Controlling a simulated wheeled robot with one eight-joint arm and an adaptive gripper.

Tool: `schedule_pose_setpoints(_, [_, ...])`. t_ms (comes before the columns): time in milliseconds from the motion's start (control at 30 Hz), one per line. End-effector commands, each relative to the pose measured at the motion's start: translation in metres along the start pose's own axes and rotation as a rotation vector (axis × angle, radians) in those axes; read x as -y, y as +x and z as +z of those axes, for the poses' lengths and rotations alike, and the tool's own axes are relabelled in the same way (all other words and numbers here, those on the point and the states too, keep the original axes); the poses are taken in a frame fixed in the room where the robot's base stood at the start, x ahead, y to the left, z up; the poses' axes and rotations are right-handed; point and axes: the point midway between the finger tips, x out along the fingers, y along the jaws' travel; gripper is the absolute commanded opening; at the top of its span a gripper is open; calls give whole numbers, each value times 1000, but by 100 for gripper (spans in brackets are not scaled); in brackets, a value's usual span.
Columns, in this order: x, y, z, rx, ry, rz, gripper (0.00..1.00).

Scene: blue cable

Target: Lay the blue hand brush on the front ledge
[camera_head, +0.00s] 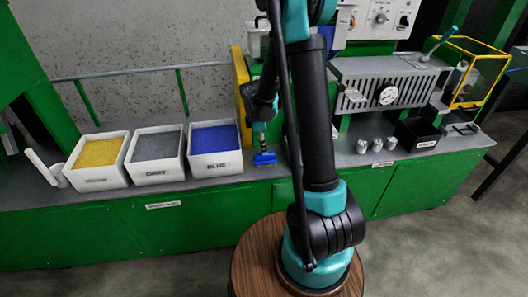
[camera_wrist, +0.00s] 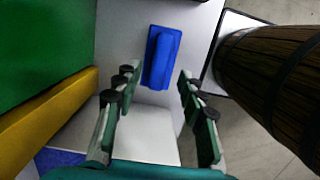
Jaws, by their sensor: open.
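The blue hand brush (camera_head: 264,158) lies on the grey bench top just right of the bin marked BLUE. It also shows in the wrist view (camera_wrist: 161,57), with its long raised handle facing the camera. My gripper (camera_head: 261,136) hangs over the brush, pointing down. In the wrist view my gripper (camera_wrist: 156,80) has its fingers spread, with nothing between the pads, and the brush appears beyond the fingertips. The grey front strip of the bench (camera_head: 235,181) runs along the green cabinet's front edge.
White bins of yellow (camera_head: 97,151), grey (camera_head: 157,147) and blue (camera_head: 214,138) material stand to the left. A yellow panel (camera_head: 241,85) rises behind the brush. Several metal cylinders (camera_head: 376,145) and a black bin (camera_head: 417,134) stand to the right.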

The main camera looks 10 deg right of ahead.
Motion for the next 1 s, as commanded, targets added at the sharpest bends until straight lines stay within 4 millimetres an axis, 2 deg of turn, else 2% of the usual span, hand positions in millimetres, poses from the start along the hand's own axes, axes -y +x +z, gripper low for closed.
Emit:
schedule_pose_setpoints(100, [1,-23,0,0,-1,0,41])
schedule_pose_setpoints(300, [0,-54,0,0,-1,0,41])
schedule_pose_setpoints(567, [4,-73,2,-4,25,5,41])
schedule_pose_setpoints(667, [18,-79,10,-18,117,23,41])
schedule_pose_setpoints(767, [42,-86,21,-46,286,56,41])
schedule_pose_setpoints(1000, [115,-93,45,-160,795,132,41])
